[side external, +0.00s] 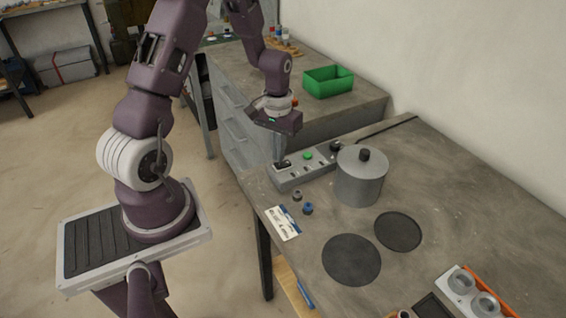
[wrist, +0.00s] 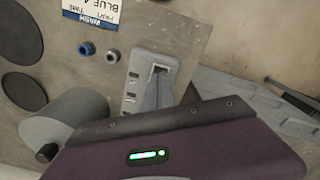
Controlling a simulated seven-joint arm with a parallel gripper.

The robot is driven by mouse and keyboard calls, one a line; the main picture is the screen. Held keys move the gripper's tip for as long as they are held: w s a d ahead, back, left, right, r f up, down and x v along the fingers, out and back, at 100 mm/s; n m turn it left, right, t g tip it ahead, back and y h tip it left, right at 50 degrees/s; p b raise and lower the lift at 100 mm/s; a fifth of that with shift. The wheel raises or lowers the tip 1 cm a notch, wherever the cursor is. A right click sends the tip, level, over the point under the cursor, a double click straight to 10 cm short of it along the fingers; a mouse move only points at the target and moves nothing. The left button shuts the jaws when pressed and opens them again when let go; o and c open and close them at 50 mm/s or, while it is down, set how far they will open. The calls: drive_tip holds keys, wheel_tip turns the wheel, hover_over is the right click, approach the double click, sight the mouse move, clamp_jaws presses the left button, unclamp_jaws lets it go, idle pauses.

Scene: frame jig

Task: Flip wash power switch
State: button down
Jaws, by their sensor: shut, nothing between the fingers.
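A grey control box (side external: 318,169) sits on the bench near its left edge, left of the pot. It carries a black switch (side external: 283,164) at its left end, a green button (side external: 308,156) and a black knob (side external: 335,146). My gripper (side external: 278,156) is shut and empty, pointing down just over the switch end. In the wrist view the control box (wrist: 140,73) lies ahead, and my fingertips (wrist: 158,76) reach the framed switch (wrist: 160,69), partly hiding it. I cannot tell whether they touch it or which way the switch is set.
A grey lidded pot (side external: 360,180) stands close right of the box. A card marked WASH (side external: 282,222), a blue ring part (side external: 307,208) and a grey one (side external: 297,195) lie in front. Dark discs (side external: 351,259) mark the bench. A green bin (side external: 328,82) stands behind.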

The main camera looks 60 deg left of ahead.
sight(279, 165)
drive_tip(key=shift+f, duration=0.9)
idle(0.6)
drive_tip(key=shift+r, duration=3.5)
drive_tip(key=s+d+r+m+t, duration=0.2)
drive_tip(key=s+d+r+m, duration=0.1)
drive_tip(key=d+r, duration=0.8)
drive_tip(key=s+d+r+m+t, duration=0.1)
drive_tip(key=s+d+r, duration=0.2)
drive_tip(key=s, duration=0.3)
drive_tip(key=s+d+r+m+t, duration=0.2)
drive_tip(key=s+d+r, duration=0.1)
drive_tip(key=s+r, duration=0.2)
drive_tip(key=shift+s+d+t, duration=0.2)
drive_tip(key=shift+s+t, duration=0.1)
drive_tip(key=shift+s, duration=0.9)
drive_tip(key=c, duration=2.2)
unclamp_jaws()
drive_tip(key=shift+r, duration=0.15)
